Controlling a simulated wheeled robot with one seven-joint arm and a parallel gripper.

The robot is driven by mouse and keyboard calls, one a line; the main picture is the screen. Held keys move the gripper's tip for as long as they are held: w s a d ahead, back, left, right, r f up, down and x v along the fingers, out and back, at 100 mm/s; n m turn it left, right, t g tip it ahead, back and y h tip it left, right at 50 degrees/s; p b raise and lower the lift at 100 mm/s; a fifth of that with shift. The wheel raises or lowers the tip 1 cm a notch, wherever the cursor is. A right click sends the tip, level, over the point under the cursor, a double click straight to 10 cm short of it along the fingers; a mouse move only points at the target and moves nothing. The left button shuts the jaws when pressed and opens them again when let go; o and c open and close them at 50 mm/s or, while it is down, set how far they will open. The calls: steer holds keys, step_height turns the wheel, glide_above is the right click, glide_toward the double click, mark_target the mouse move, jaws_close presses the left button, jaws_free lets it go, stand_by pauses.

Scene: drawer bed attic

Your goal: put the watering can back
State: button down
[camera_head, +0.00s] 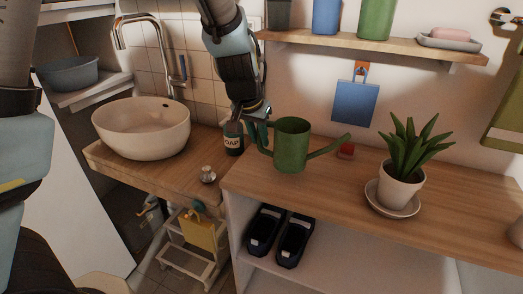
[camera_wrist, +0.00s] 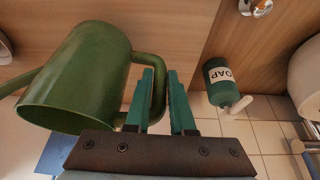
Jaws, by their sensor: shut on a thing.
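The green watering can (camera_head: 291,146) is upright at the left part of the wooden cabinet top, its spout pointing right. I cannot tell whether its base touches the wood. My gripper (camera_head: 262,132) is at the can's left side, shut on its handle. In the wrist view the can (camera_wrist: 80,75) shows its open mouth at left, and the handle passes between the teal fingers of my gripper (camera_wrist: 161,85). The fingers hide part of the handle.
A potted plant on a saucer (camera_head: 391,208) stands to the right. A soap bottle (camera_head: 233,140) stands close left of the gripper, beside the sink (camera_head: 140,130). A wall shelf (camera_head: 390,47) with containers overhangs the back. Black shoes (camera_head: 278,238) lie on the lower shelf.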

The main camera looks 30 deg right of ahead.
mark_target(258, 146)
steer(key=shift+f, duration=1.75)
steer(key=shift+f, duration=0.1)
steer(key=shift+f+b, duration=0.15)
steer(key=shift+b, duration=0.2)
steer(key=c, duration=0.8)
jaws_free()
steer(key=shift+o, duration=0.2)
steer(key=shift+a+r, duration=0.1)
steer(key=shift+r, duration=0.55)
steer(key=p+v, duration=0.2)
steer(key=v, duration=0.9)
steer(key=shift+a, duration=0.1)
